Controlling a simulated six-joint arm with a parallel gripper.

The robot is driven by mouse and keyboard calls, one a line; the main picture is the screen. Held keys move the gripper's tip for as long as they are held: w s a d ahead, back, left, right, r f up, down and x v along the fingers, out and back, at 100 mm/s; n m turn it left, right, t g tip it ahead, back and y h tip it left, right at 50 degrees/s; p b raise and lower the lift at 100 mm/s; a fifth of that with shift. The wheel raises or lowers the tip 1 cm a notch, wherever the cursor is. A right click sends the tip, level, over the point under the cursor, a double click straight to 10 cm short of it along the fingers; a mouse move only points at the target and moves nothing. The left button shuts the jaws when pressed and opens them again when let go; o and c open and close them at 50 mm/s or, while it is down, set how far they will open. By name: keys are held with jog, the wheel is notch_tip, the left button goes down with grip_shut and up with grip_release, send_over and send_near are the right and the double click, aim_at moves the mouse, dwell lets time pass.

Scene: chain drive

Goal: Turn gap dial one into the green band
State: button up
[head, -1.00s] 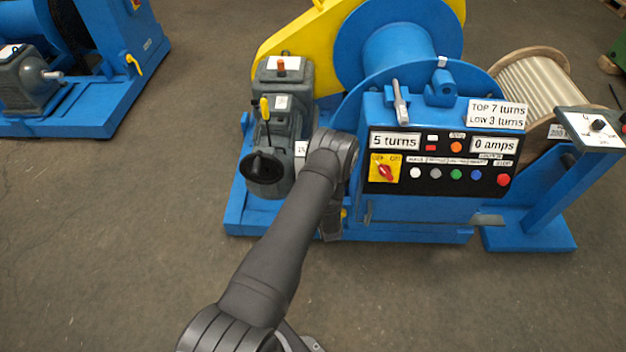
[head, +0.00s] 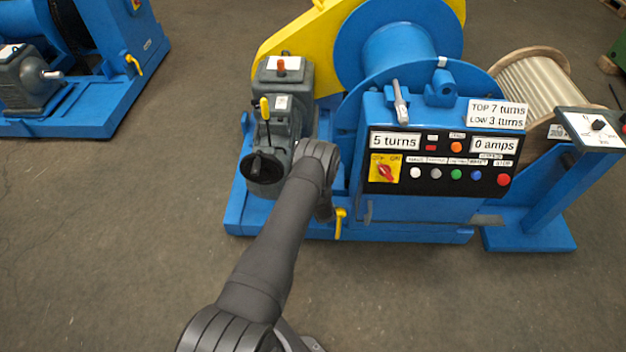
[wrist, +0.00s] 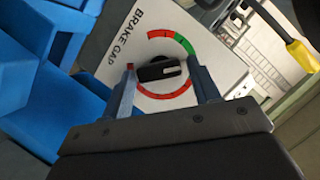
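The BRAKE GAP plate (wrist: 110,28) shows in the wrist view, with a red ring on it and a green band (wrist: 184,44) at the ring's upper right. A black dial knob (wrist: 158,71) with a pale line along it sits at the ring's centre, lying nearly level in the picture. The line appears to point right, below the green band, though which end is the pointer is hard to tell. My gripper (wrist: 163,74) is open, one finger on each side of the knob, with small gaps visible. In the head view my arm hides the gripper and this dial.
In the head view, the grey motor with a yellow-topped lever (head: 265,108), the control panel (head: 445,160) and a yellow handle (head: 340,222) surround my arm.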

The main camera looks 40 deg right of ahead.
jog(key=c, duration=0.7)
jog(key=shift+w+r+n+g+h, duration=0.1)
jog(key=shift+n+g+h, duration=0.2)
jog(key=shift+n, duration=0.4)
jog(key=o, duration=1)
jog(key=shift+a, duration=0.1)
jog(key=v, duration=1.7)
jog(key=shift+r, duration=0.2)
